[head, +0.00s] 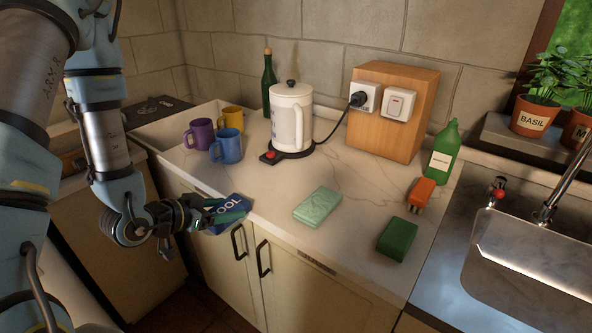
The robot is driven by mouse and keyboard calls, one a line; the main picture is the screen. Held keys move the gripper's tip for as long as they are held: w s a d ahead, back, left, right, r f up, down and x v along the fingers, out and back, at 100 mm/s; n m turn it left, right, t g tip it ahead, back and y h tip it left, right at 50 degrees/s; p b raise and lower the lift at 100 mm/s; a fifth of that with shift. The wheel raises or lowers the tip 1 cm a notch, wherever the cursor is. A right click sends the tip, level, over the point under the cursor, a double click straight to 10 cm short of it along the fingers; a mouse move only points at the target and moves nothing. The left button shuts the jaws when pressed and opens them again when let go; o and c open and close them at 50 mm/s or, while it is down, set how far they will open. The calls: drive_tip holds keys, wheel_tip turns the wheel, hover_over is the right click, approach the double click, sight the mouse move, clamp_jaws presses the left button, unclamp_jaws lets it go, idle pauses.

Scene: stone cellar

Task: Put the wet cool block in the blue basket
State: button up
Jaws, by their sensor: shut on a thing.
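A blue block with white lettering that reads "COOL" (220,206) is at the front left edge of the counter. My gripper (226,213) comes in from the left and is shut on this block. A dark green finger lies across it and hides part of the block and lettering. The block appears tilted at the counter's edge; I cannot tell whether it still touches the counter. Wetness on it cannot be made out. No blue basket shows in the head view.
The pale marble counter (262,217) holds a light green block (317,207), a dark green block (397,240), an orange piece (421,194), a green bottle (442,155), a white kettle (290,115) and purple, yellow and blue mugs (227,146). A metal sink (530,262) is right.

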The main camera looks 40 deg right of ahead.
sight(232, 203)
drive_tip(key=b+x, duration=0.2)
drive_tip(key=b, duration=0.1)
drive_tip(key=shift+w+r, duration=0.1)
drive_tip(key=shift+r, duration=0.05)
drive_tip(key=d+b, duration=0.1)
drive_tip(key=b, duration=0.4)
drive_tip(key=shift+w+d, duration=0.1)
drive_tip(key=shift+d, duration=0.2)
drive_tip(key=w+d+p, duration=0.1)
drive_tip(key=w+d, duration=0.1)
drive_tip(key=d, duration=0.5)
drive_tip(key=w+d+p, duration=0.1)
drive_tip(key=w+d, duration=0.1)
drive_tip(key=d, duration=0.6)
drive_tip(key=w+d+p, duration=0.1)
drive_tip(key=w+d, duration=0.1)
drive_tip(key=d, duration=0.5)
drive_tip(key=shift+d+r, duration=0.3)
drive_tip(key=shift+r, duration=0.1)
drive_tip(key=shift+f, duration=0.3)
drive_tip(key=shift+f, duration=0.15)
drive_tip(key=o, duration=1.5)
drive_tip(key=shift+a, duration=0.1)
